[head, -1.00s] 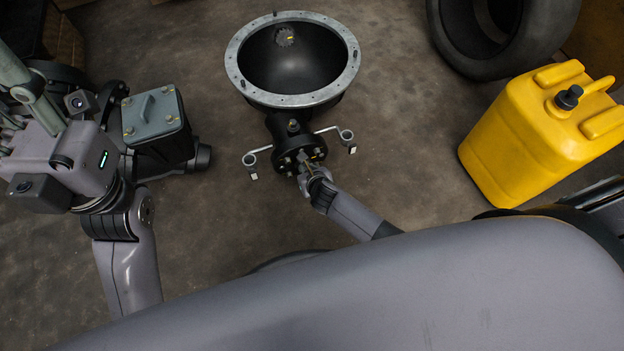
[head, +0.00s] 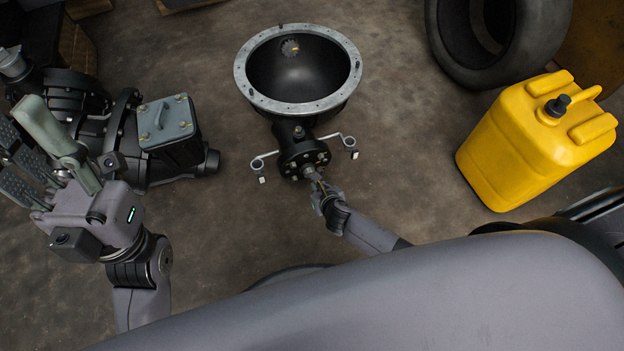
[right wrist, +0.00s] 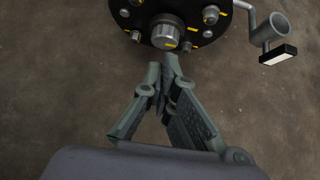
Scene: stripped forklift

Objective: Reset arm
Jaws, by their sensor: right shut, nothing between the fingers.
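My right gripper (head: 314,177) is shut and empty in the middle of the head view, just in front of the round bolted flange of a black part. In the right wrist view the closed fingertips (right wrist: 165,68) lie just below the flange's central metal nut (right wrist: 165,32). I cannot tell whether they touch it. My left gripper (head: 38,145) is at the left of the head view, its fingers spread apart, with nothing seen between them. Part of it is cut off by the frame edge.
The black part carries a large bowl with a grey rim (head: 243,75) and thin side arms (head: 348,142). Dark machinery with a grey-lidded box (head: 167,120) is beyond my left gripper. A yellow canister (head: 520,140) and a black tyre (head: 450,60) are at right. Floor between is clear.

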